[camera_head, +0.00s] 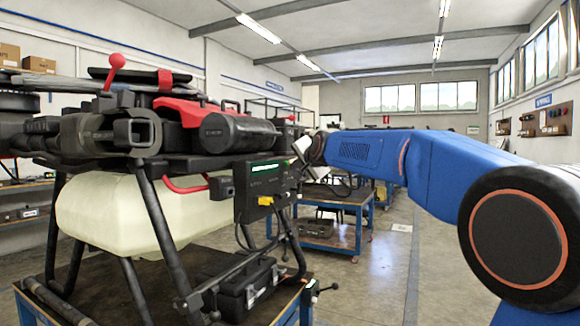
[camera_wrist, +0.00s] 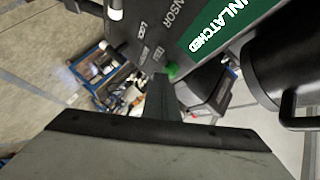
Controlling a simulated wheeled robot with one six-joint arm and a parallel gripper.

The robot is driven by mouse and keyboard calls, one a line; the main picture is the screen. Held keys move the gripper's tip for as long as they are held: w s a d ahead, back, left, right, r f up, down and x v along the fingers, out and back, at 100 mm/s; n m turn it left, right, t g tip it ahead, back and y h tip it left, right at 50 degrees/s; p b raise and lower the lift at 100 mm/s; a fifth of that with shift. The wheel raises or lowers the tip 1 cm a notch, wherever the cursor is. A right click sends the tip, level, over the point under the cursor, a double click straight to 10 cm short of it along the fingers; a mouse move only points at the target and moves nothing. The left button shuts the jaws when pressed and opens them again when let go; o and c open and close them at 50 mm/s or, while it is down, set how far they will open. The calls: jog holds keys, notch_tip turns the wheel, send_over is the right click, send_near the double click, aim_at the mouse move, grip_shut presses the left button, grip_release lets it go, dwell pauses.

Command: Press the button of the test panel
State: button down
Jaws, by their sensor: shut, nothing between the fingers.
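The test panel (camera_head: 250,205) is a dark box on the near side of the drone, with a lit green display and a yellow label. In the wrist view the panel (camera_wrist: 150,25) fills the top, tilted, with its green display (camera_wrist: 215,28) reading "UNLATCHED". A small green button (camera_wrist: 172,71) shows at the panel's lower edge. My gripper (camera_wrist: 161,82) is shut and empty, its narrow tip close beside the green button; I cannot tell whether they touch.
The drone's red and black body (camera_head: 190,115) and pale tank (camera_head: 140,215) stand on a blue-framed table (camera_head: 285,310). A dark case (camera_head: 248,285) lies below the panel. A blue cart (camera_head: 345,205) stands behind. The floor to the right is open.

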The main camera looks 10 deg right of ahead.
jog(key=s+d, duration=0.3)
jog(key=d, duration=0.2)
jog(key=shift+s, duration=0.3)
dwell(0.4)
dwell(0.5)
jog(key=s+d+f+n+g+h, duration=0.1)
jog(key=s+f+n+g, duration=0.2)
jog(key=s+f, duration=1)
jog(key=s+d+f+n+g, duration=0.2)
jog(key=s+f, duration=1.2)
jog(key=s, duration=0.9)
jog(key=s+d+f+n+g+h, duration=0.1)
jog(key=s+f+n+g, duration=0.3)
jog(key=s+f, duration=1)
jog(key=s+d+g, duration=0.1)
jog(key=s, duration=0.2)
jog(key=shift+s+n+h, duration=0.3)
jog(key=shift+s, duration=0.1)
